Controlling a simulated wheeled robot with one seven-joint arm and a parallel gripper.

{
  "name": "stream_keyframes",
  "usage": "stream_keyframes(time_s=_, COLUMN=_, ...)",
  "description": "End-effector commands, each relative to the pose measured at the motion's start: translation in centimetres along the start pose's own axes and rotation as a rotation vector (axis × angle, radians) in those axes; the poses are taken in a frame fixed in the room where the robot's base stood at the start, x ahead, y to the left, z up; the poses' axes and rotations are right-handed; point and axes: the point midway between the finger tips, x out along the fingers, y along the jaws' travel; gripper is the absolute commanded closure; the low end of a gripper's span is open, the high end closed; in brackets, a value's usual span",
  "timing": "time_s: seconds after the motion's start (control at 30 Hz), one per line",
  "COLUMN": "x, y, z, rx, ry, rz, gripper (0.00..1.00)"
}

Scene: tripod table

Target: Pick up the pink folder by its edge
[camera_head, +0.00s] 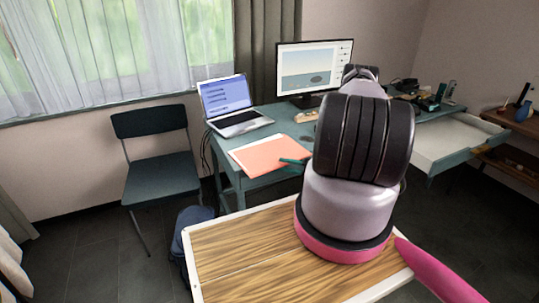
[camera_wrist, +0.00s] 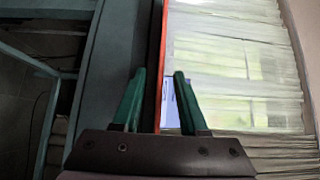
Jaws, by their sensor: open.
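The pink folder (camera_head: 268,156) looks salmon-coloured and lies flat on the teal desk (camera_head: 284,122), near its front edge. A white margin shows along its left side. My gripper (camera_head: 293,161) is at the folder's right edge; only a green finger shows there, and my arm hides the rest. In the wrist view the two green fingers of my gripper (camera_wrist: 160,72) are apart. The folder (camera_wrist: 163,60) shows edge-on as a thin orange-red strip running between them. No contact with either finger is visible.
An open laptop (camera_head: 231,102) stands behind the folder, and a monitor (camera_head: 314,70) stands farther back. A dark chair (camera_head: 160,165) is left of the desk. A wooden-topped surface (camera_head: 240,255) with a white rim is in front. An open drawer (camera_head: 450,140) juts out at right.

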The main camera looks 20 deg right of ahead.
Motion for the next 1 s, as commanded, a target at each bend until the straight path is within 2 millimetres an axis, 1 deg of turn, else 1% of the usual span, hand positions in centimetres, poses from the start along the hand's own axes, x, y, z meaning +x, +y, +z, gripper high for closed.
stream_keyframes(time_s=0.03, x=0.9, y=0.0, z=0.1, rx=-0.001, ry=-0.006, rz=0.001, gripper=0.57)
stream_keyframes(time_s=0.17, x=2.2, y=0.0, z=0.0, rx=-0.001, ry=-0.002, rz=0.001, gripper=0.57)
stream_keyframes(time_s=0.43, x=2.5, y=-0.1, z=-0.1, rx=-0.001, ry=0.001, rz=0.000, gripper=0.57)
stream_keyframes(time_s=0.47, x=2.5, y=-0.1, z=-0.1, rx=-0.001, ry=0.001, rz=0.000, gripper=0.65)
stream_keyframes(time_s=0.5, x=2.5, y=-0.1, z=-0.1, rx=-0.001, ry=0.001, rz=0.000, gripper=0.80)
stream_keyframes(time_s=0.53, x=2.5, y=-0.1, z=-0.1, rx=-0.001, ry=0.001, rz=0.000, gripper=0.92)
stream_keyframes(time_s=0.57, x=2.5, y=-0.1, z=-0.1, rx=-0.001, ry=0.001, rz=0.000, gripper=1.00)
stream_keyframes(time_s=1.0, x=2.5, y=0.0, z=-0.1, rx=-0.001, ry=0.000, rz=0.001, gripper=1.00)
